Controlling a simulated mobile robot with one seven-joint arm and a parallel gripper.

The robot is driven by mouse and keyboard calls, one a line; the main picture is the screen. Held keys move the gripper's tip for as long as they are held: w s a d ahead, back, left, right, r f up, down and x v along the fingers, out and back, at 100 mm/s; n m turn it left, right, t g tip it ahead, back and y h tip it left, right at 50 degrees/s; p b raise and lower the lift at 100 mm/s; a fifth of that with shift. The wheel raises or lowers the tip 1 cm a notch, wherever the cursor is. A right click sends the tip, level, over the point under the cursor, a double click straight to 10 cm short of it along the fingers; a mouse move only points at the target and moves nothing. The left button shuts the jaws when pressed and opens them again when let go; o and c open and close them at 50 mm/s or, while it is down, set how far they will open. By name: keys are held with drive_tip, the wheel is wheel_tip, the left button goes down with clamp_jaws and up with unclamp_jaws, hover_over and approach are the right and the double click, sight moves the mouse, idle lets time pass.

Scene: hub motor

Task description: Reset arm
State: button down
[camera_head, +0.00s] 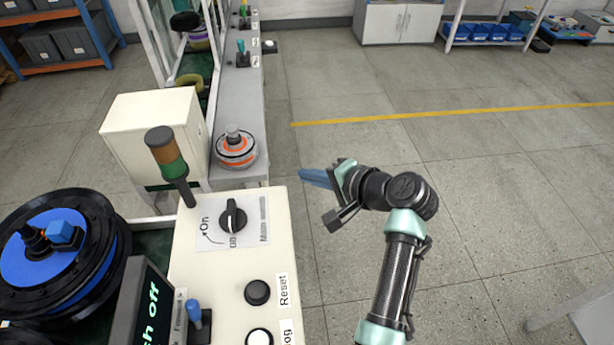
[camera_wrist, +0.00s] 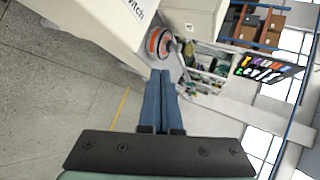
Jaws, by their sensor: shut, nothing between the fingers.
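My gripper (camera_head: 304,177) is in the head view, right of the control box, over open floor. Its blue fingers point left and touch nothing. In the wrist view my gripper (camera_wrist: 161,74) shows its two blue fingers side by side, closed, with nothing between them. My arm reaches up from the bottom of the head view and bends left at the wrist.
A cream control box (camera_head: 215,285) carries a black rotary knob (camera_head: 233,216) and a "Reset" button (camera_head: 257,292). An orange and white hub motor (camera_head: 235,148) sits on the grey bench (camera_head: 238,108). A signal lamp (camera_head: 170,165) stands upright at left.

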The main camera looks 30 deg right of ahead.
drive_tip(key=w+a+r+n+t+h, duration=0.2)
drive_tip(key=a+r, duration=0.1)
drive_tip(key=r, duration=0.6)
drive_tip(key=w+a+r+n+t+h, duration=0.1)
drive_tip(key=a+r+n+t, duration=0.15)
drive_tip(key=r, duration=0.65)
drive_tip(key=w+a+r+n+t+h, duration=0.2)
drive_tip(key=a+r+n, duration=0.1)
drive_tip(key=r, duration=0.5)
drive_tip(key=s+a+r+n+t, duration=0.3)
drive_tip(key=s+a+r+t, duration=0.2)
drive_tip(key=s+r, duration=0.4)
drive_tip(key=s+a+r+n+t, duration=0.3)
drive_tip(key=s+a+r, duration=0.4)
drive_tip(key=r, duration=1)
drive_tip(key=s+t, duration=0.1)
drive_tip(key=s, duration=0.2)
drive_tip(key=shift+a+t+y, duration=0.35)
drive_tip(key=shift+y, duration=0.05)
drive_tip(key=shift+s+n, duration=0.15)
drive_tip(key=shift+n, duration=0.1)
